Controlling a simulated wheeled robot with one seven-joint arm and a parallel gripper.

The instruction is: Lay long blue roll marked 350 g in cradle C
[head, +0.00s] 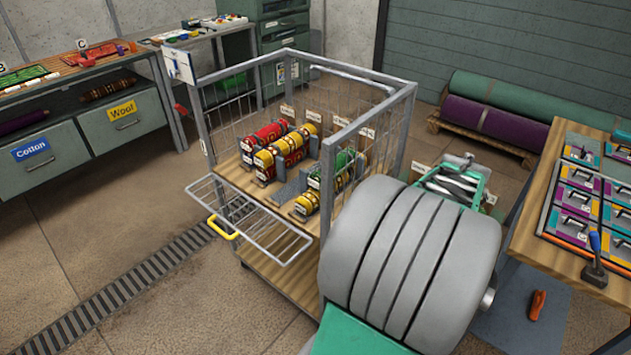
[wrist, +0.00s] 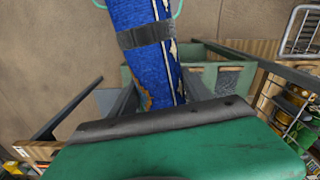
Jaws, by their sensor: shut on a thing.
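My gripper (wrist: 158,82) shows in the wrist view, its two dark fingers closed on either side of a long blue roll (wrist: 143,68). The roll has a dark grey strap around it, pale edging and a worn brownish patch. Its far end runs out of the top of the picture, and no 350 g mark is readable. In the head view the gripper and roll are hidden or cannot be made out. A small C sign (head: 82,44) stands by a red tray (head: 98,52) on the left bench; whether this is cradle C cannot be told.
A wire-sided cart (head: 240,190) holds several red, yellow and green rolls (head: 290,150). Drawers marked Cotton (head: 35,160) and Wool (head: 125,115) are under the left bench. Large rugs (head: 490,120) lie on a pallet. A wooden table (head: 540,200) stands right. Floor left of the cart is clear.

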